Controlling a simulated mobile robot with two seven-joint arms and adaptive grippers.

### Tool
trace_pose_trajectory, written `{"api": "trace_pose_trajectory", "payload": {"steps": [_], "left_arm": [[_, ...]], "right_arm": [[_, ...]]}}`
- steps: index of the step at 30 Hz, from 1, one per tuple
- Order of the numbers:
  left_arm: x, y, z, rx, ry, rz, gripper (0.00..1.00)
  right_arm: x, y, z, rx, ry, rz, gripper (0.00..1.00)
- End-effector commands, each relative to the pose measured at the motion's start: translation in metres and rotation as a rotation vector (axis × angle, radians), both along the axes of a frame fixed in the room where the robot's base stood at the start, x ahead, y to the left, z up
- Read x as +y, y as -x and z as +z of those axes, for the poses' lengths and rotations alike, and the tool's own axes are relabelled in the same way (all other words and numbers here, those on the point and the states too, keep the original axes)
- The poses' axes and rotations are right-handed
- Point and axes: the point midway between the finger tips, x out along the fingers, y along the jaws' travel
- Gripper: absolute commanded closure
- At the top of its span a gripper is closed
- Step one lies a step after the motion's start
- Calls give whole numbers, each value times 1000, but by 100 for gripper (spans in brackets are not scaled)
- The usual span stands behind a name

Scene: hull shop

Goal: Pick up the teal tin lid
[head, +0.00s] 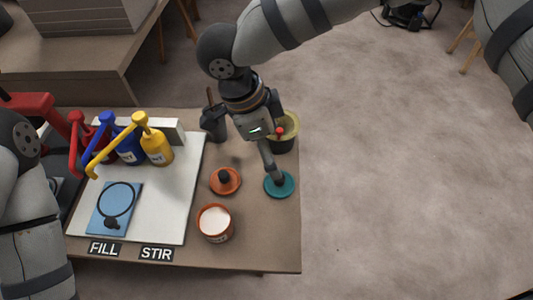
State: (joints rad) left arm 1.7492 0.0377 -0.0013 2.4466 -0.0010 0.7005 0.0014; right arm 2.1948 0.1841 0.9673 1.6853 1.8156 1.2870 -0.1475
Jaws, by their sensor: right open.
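The teal tin lid (287,190) is a round disc lying flat on the brown table near its right edge. My right gripper (273,174) reaches down over it from above. Its lower end covers the lid's upper middle part, and I cannot tell if it touches the lid. The two fingertips overlap in this view, so the gap between them is hard to see. The gripper is open and does not hold the lid. My left arm shows at the left edge, with its gripper out of view.
An orange lid (229,187) with a dark knob and an open orange tin (215,222) with pale contents stand to the left. A yellow-rimmed pot (291,122) stands behind. Several coloured pump bottles (157,150) stand on a white board (150,218). Bare floor lies right.

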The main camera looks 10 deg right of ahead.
Motion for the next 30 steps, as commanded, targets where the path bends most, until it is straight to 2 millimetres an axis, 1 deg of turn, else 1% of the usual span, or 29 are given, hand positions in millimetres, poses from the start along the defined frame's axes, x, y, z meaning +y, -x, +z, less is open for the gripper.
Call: {"api": "trace_pose_trajectory", "payload": {"steps": [2,6,9,16,20,22,24,28,29,30], "left_arm": [[0,2,0,7,0,0,61],[0,6,-4,20,0,-1,61],[0,8,-5,25,0,-1,61],[0,9,-7,29,0,-1,61],[0,11,-9,36,0,-1,61],[0,12,-10,39,0,-1,61],[0,12,-11,40,0,-1,61],[0,12,-10,38,0,-1,61],[0,12,-10,38,0,-1,61],[0,12,-10,38,0,-1,61]], "right_arm": [[-1,1,-5,5,-1,-4,14],[-9,3,-37,10,0,-4,14],[-14,4,-56,8,-1,-4,14],[-17,4,-78,6,0,-2,14],[-16,7,-104,7,0,-3,14],[-20,7,-116,6,-2,-3,14],[-22,6,-120,4,0,-2,14],[-22,6,-119,2,-1,-2,14],[-22,6,-119,2,-1,-2,16],[-22,6,-119,2,-1,-2,26]]}}
